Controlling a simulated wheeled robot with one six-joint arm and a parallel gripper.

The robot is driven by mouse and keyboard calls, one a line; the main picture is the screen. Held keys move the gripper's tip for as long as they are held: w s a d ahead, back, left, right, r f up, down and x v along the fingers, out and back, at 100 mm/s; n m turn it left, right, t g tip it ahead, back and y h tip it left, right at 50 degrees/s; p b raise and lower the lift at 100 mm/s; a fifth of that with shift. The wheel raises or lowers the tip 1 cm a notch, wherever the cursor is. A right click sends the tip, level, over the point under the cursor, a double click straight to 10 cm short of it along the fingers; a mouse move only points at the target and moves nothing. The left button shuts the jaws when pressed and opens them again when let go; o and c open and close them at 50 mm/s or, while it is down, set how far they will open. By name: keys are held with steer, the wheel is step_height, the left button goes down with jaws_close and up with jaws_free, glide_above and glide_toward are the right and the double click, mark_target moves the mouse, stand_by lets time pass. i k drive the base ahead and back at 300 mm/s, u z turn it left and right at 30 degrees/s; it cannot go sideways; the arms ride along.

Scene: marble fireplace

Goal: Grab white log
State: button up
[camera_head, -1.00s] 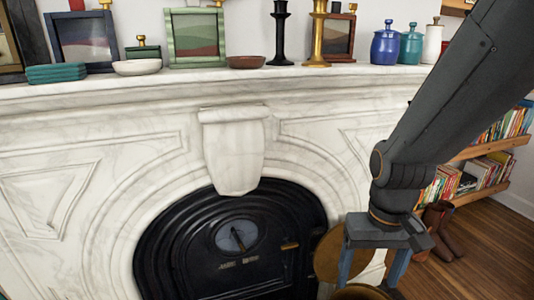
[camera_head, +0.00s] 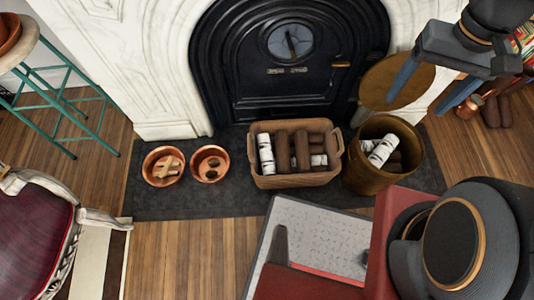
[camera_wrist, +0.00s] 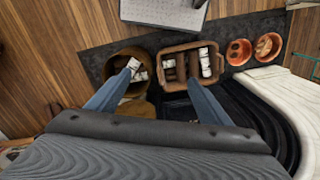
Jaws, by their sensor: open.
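A white log with dark bark marks (camera_head: 381,151) leans among brown logs in a round brass bucket (camera_head: 358,180); it also shows in the wrist view (camera_wrist: 133,65). More white logs (camera_head: 266,155) lie with brown logs in a wicker basket (camera_head: 290,181) left of the bucket; they also show in the wrist view (camera_wrist: 205,62). My gripper (camera_head: 438,88) is open and empty, above and behind the bucket in the head view. In the wrist view its two blue fingers (camera_wrist: 158,86) are spread, with the bucket and basket beyond them.
A round brass lid (camera_head: 396,82) stands behind the bucket, by the black fireplace door (camera_head: 285,90). Two copper bowls (camera_head: 163,166) sit left of the basket on the dark hearth mat (camera_head: 230,202). A teal stool (camera_head: 65,110) and a red chair (camera_head: 35,220) stand at left.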

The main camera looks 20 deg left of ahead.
mark_target(266, 157)
steer(key=z, duration=2.35)
steer(key=k, duration=1.2)
steer(key=u, duration=2.95)
